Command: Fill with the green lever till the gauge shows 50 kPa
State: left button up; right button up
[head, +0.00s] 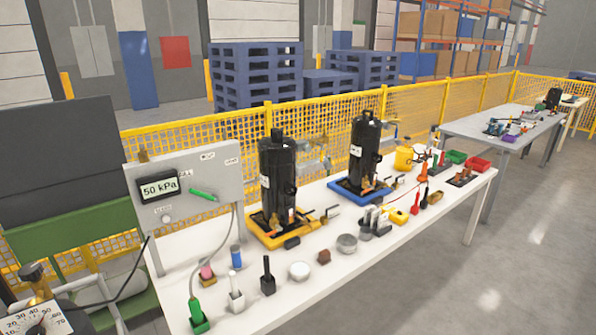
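A grey panel (220,163) stands upright at the left end of the white table. Its gauge (160,187) is a digital display that reads 50 kPa. The green lever (203,194) is on the panel to the right of the display, slanting slightly down to the right. A small round knob (166,219) sits below the display. Small labels on the panel are too small to read surely. Neither of my grippers shows in the head view, and nothing is touching the lever.
Two black compressors (277,175), (365,150) stand on a yellow and a blue base. Several tools and small containers crowd the white table (350,280). A yellow mesh fence (440,110) runs behind; the right floor is clear.

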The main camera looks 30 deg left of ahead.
aim_at(214, 199)
jog(key=u, duration=1.55)
